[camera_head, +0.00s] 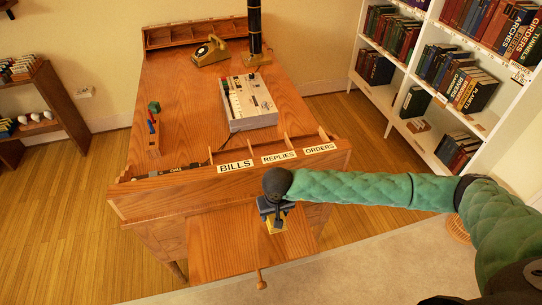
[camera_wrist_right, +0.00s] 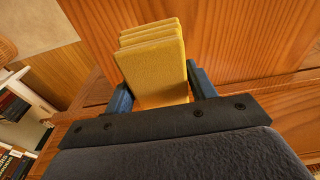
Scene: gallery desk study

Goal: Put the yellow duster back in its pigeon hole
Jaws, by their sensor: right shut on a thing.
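The yellow duster (camera_head: 277,227) shows below my right gripper (camera_head: 273,212), in front of the desk's near side and over the pulled-out wooden board. In the wrist view the duster (camera_wrist_right: 152,62) looks like a folded block with several layers, between the two blue fingers of the right gripper (camera_wrist_right: 160,88), which is shut on it. I cannot tell whether it touches the board. The pigeon holes (camera_head: 275,151) run along the desk's near edge, with thin dividers and labels BILLS (camera_head: 235,167), REPLIES (camera_head: 279,158) and ORDERS (camera_head: 319,149). Their insides are mostly hidden. My left gripper is out of view.
The wooden board (camera_head: 222,250) juts out below the pigeon holes. Bookshelves (camera_head: 408,68) stand at the right.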

